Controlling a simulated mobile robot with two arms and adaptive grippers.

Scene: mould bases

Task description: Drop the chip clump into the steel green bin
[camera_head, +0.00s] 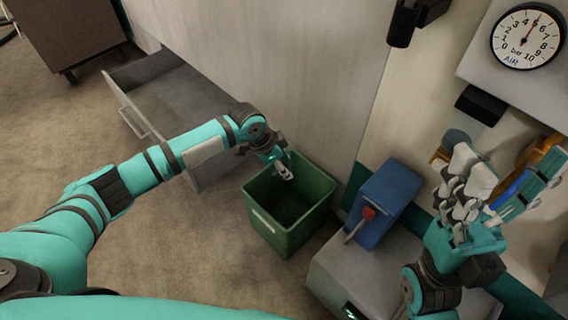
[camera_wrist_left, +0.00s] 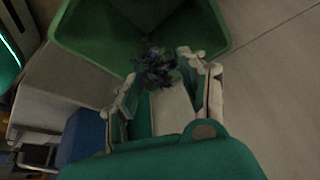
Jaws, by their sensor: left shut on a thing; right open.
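The green bin (camera_head: 283,237) stands on the floor in the middle of the head view, and its opening looks empty from here. My left gripper (camera_head: 285,172) is over the far rim side of the bin. In the left wrist view my left gripper (camera_wrist_left: 160,80) is shut on the chip clump (camera_wrist_left: 154,66), a dark bluish tangle between the fingertips. The bin (camera_wrist_left: 88,30) lies beyond the clump in that view. The clump is too small to make out in the head view. My right gripper (camera_head: 510,190) is open, at the right of the head view.
A blue box with a red knob (camera_head: 382,205) stands on a grey unit (camera_head: 345,272) right of the bin. An open drawer (camera_head: 165,100) juts out behind my left arm. A pressure gauge (camera_head: 527,37) is at the upper right. Carpet left of the bin is clear.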

